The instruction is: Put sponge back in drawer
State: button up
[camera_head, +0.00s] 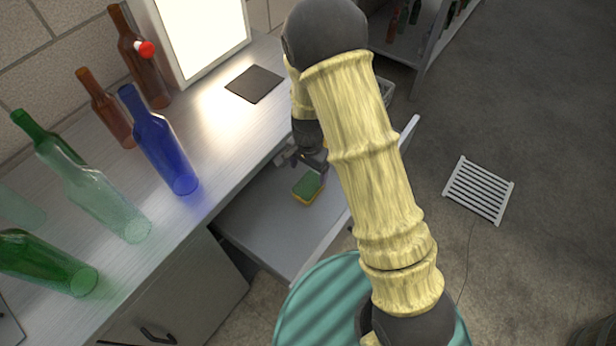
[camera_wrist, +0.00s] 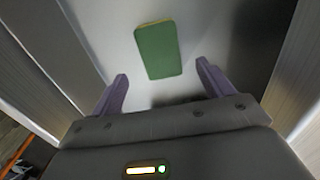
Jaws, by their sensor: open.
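A green and yellow sponge (camera_head: 307,187) lies on the floor of an open drawer (camera_head: 270,220) below the worktop. In the wrist view the sponge (camera_wrist: 158,50) lies green side up, ahead of my fingertips and between their lines. My gripper (camera_head: 312,160) is inside or just above the drawer, close to the sponge; its fingers are partly hidden by my arm. In the wrist view my gripper (camera_wrist: 160,85) is open with nothing between its fingers. The sponge is apart from both fingers.
Several glass bottles stand on the worktop (camera_head: 215,150), among them a blue one (camera_head: 165,150) near the drawer side. A dark square mat (camera_head: 254,84) lies by a bright panel (camera_head: 205,30). A white slatted grate (camera_head: 479,189) lies on the open floor at right.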

jog(key=shift+r, duration=1.95)
jog(key=s+d+r+n+t, duration=0.2)
jog(key=s+d+r+n, duration=0.5)
jog(key=s+d+r, duration=0.5)
notch_tip(320, 180, up, 3)
jog(key=shift+s+d+f+n+t, duration=0.1)
jog(key=shift+s+d+n+t, duration=0.15)
jog(key=shift+d, duration=0.55)
